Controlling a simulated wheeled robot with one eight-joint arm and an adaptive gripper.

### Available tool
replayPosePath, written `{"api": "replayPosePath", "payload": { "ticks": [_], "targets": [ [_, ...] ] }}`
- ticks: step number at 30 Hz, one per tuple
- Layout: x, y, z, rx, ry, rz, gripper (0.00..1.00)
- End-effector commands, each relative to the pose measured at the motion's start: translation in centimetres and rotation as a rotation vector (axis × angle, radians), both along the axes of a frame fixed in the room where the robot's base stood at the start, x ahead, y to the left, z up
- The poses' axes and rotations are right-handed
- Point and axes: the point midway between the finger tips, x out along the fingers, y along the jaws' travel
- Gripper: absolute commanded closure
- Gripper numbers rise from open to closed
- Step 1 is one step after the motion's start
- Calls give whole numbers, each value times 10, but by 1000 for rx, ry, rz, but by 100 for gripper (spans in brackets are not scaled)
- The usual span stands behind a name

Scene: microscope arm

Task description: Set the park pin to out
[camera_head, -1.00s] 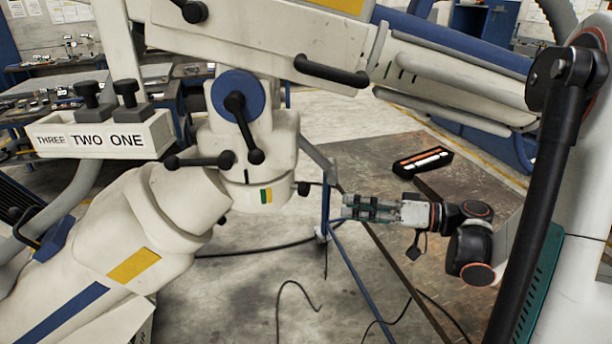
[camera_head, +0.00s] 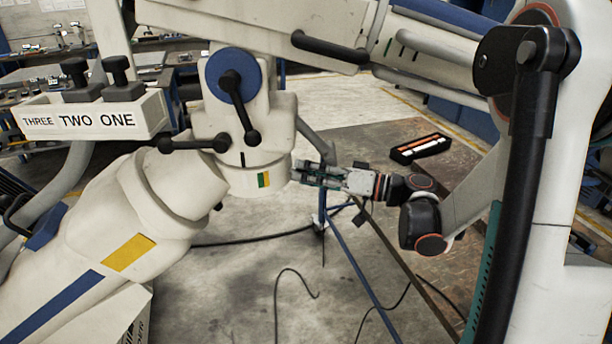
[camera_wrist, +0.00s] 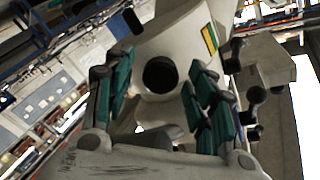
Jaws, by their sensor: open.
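In the wrist view a round black knob (camera_wrist: 160,75), which looks like the park pin, sticks out from the cream arm joint (camera_wrist: 175,42) and faces me. My gripper (camera_head: 304,170) is open at the right side of that joint, by the green and yellow mark (camera_head: 263,180). In the wrist view the teal pads of my gripper (camera_wrist: 160,88) stand on either side of the knob, with a gap to each. In the head view the knob is hidden by my fingers. I cannot tell how far out the pin sits.
A blue disc with a black ball lever (camera_head: 240,105) and another black lever (camera_head: 193,145) are on the joint. A holder marked THREE TWO ONE (camera_head: 90,115) is at left. A black tray (camera_head: 405,155) lies on the brown table behind my gripper.

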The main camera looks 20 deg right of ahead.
Motion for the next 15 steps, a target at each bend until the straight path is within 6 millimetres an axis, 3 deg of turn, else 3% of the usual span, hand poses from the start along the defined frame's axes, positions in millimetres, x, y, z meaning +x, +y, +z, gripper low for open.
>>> {"api": "replayPosePath", "payload": {
  "ticks": [12,15],
  "targets": [
    [4,6,0,0,0,0,49],
    [4,6,0,0,0,0,72]
  ]
}}
